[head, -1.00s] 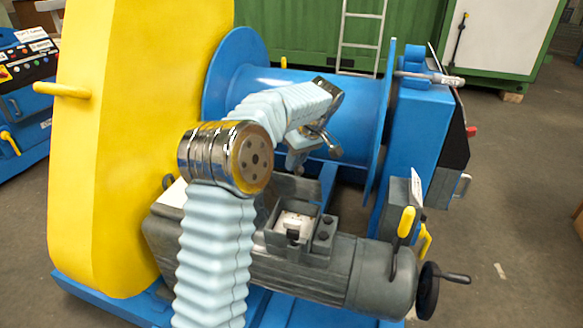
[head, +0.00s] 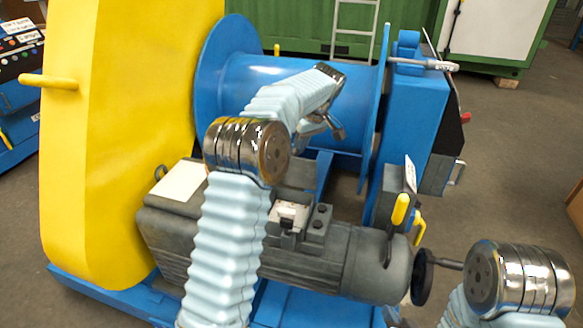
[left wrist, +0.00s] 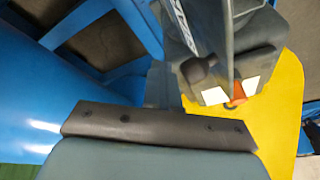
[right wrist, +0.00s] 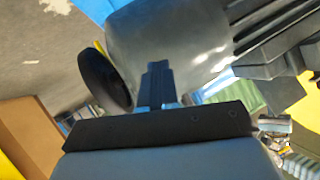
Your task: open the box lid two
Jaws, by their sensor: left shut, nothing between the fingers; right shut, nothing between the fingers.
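The grey motor (head: 340,265) carries a small dark box (head: 320,222) on top, with a pale inside part (head: 290,213). A dark plate (head: 297,178) stands behind it, partly hidden by my left arm; I cannot tell whether it is a lid. In the left wrist view a dark box end shows two white patches and an orange spot (left wrist: 237,92). My left gripper (left wrist: 160,88) is shut and empty, beside this box. In the head view it is mostly hidden near the blue drum. My right gripper (right wrist: 157,70) is shut and empty, in front of the motor's rounded end (right wrist: 175,45).
A black handwheel (head: 422,277) sits at the motor's right end, close to my right arm. A yellow handle (head: 400,210) rises above that end. The yellow guard (head: 130,130) bounds the left, and the blue drum (head: 300,100) lies behind the motor.

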